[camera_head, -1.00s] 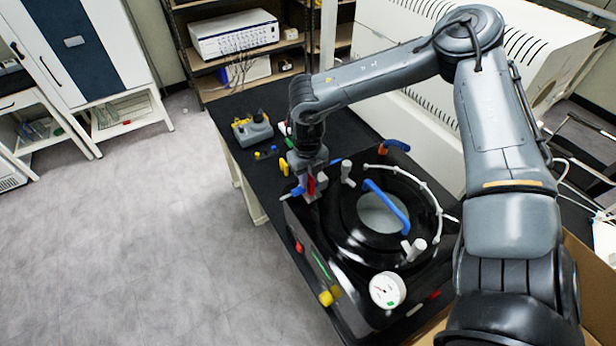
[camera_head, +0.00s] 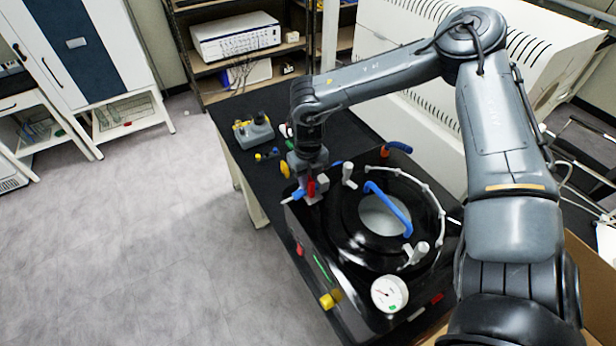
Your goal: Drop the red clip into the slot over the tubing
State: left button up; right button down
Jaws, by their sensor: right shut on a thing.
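The red clip (camera_head: 311,187) is upright between the fingers of my right gripper (camera_head: 312,180). The gripper points down over the back left corner of the black freeze dryer (camera_head: 317,232). A grey block (camera_head: 322,183) sits by the clip. Blue tubing (camera_head: 293,197) shows just left of the clip at the dryer's edge. The gripper and clip hide the slot, so I cannot tell whether the clip is in it or above it. My left gripper is not in view.
The dryer's round lid has a blue handle (camera_head: 388,208), with a white gauge (camera_head: 389,293) in front. A grey holder (camera_head: 254,130) with coloured parts stands on the black table (camera_head: 236,108) behind. A white cabinet-like machine (camera_head: 420,100) stands at the back right.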

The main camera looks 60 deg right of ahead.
jog(key=c, duration=1.4)
grip_release()
jog(key=shift+s+d+f, duration=0.2)
jog(key=shift+s+f, duration=0.05)
jog(key=shift+f, duration=0.45)
jog(key=shift+r, duration=0.15)
jog(key=shift+a+r+p, duration=0.15)
jog(key=shift+r+p, duration=0.15)
jog(key=shift+r, duration=0.1)
jog(key=shift+s+r, duration=0.2)
jog(key=shift+r, duration=0.25)
jog(key=shift+w+a+r+p, duration=0.15)
jog(key=shift+r+p, duration=0.4)
jog(key=shift+r, duration=0.3)
jog(key=shift+o, duration=0.6)
jog(key=o, duration=0.5)
